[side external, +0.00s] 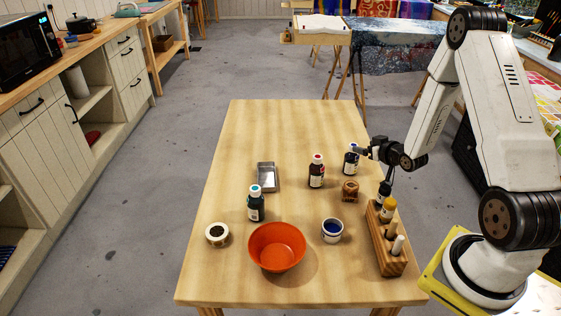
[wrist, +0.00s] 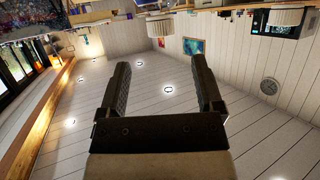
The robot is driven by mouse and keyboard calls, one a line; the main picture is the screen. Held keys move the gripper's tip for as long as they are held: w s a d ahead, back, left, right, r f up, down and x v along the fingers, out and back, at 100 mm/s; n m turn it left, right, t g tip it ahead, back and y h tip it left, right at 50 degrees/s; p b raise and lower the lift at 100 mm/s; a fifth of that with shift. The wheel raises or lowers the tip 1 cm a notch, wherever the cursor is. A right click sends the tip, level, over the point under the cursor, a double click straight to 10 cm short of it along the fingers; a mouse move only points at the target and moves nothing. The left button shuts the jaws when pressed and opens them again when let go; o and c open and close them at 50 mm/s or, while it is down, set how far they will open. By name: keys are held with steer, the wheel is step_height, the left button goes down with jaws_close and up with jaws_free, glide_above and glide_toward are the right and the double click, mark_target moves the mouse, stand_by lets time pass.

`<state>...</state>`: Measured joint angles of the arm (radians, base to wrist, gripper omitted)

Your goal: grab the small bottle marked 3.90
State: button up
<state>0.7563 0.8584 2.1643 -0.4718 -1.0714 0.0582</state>
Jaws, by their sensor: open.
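Three small dark bottles with white labels stand upright on the wooden table (side external: 235,135). One bottle with a teal cap (side external: 255,205) is at the left, one with a red cap (side external: 317,172) is in the middle, and one with a dark blue cap (side external: 351,160) is at the right. The label prices are too small to read, so I cannot tell which is marked 3.90. My gripper (side external: 360,151) is at the table's right side, close to the blue-capped bottle; contact is unclear. In the wrist view my gripper (wrist: 164,82) is open with nothing between its fingers.
A metal tray (side external: 267,178), an orange bowl (side external: 276,247), a small dark-filled cup (side external: 217,234), a jar of blue (side external: 332,230) and a brown spool-like object (side external: 350,191) stand around the bottles. A wooden tool rack (side external: 391,262) lines the right edge. The table's far left is clear.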

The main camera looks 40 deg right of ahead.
step_height(320, 180, up, 2)
steer(key=r+n+g+y, duration=0.1)
steer(key=n+g+y, duration=0.3)
steer(key=n+y, duration=1.05)
glide_above(259, 188)
steer(key=s+d, duration=0.3)
steer(key=d, duration=0.1)
steer(key=f, duration=0.4)
steer(key=shift+w+a+m+g, duration=0.1)
steer(key=shift+a+m+g, duration=0.15)
steer(key=shift+m+g, duration=0.1)
steer(key=shift+f, duration=0.35)
steer(key=shift+x, duration=1.3)
